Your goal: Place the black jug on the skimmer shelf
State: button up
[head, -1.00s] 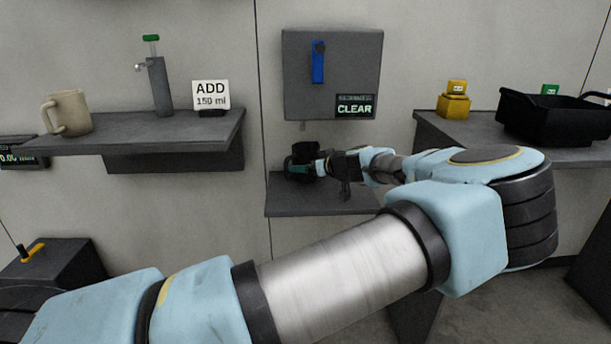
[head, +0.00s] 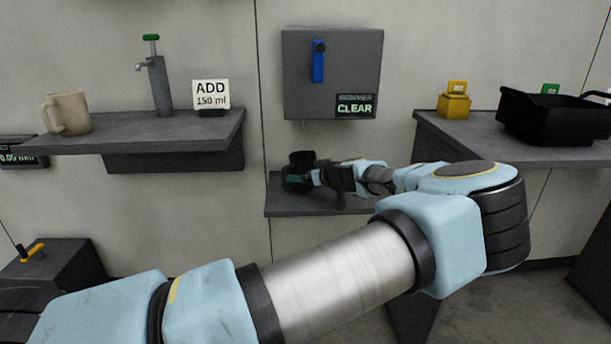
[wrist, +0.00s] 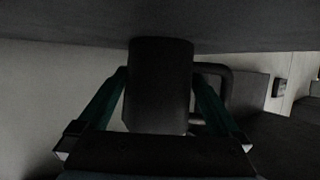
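The black jug (head: 301,158) is in the head view, low over the left end of the skimmer shelf (head: 282,207), beneath the grey skimmer box. My gripper (head: 296,178) reaches in from the right with its teal fingers at the jug. In the wrist view the jug (wrist: 160,85) sits between the two teal fingers (wrist: 160,100), one on each side, and its handle (wrist: 226,88) is at the right. The gripper looks shut on the jug's body. I cannot tell whether the jug's base touches the shelf.
The skimmer box (head: 300,70) hangs above, with a blue lever (head: 318,62) and a display (head: 355,105) reading CLEAR. A left shelf (head: 120,133) holds a beige mug (head: 70,112), a pump and a sign. A right counter (head: 470,130) holds a black tub (head: 550,122) and yellow blocks.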

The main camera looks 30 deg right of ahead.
jog(key=shift+r, duration=0.1)
jog(key=v, duration=1.1)
jog(key=shift+s+r+p, duration=0.15)
jog(key=shift+s+p, duration=0.05)
jog(key=shift+p, duration=0.15)
jog(key=shift+s+r, duration=0.1)
jog(key=shift+s, duration=0.1)
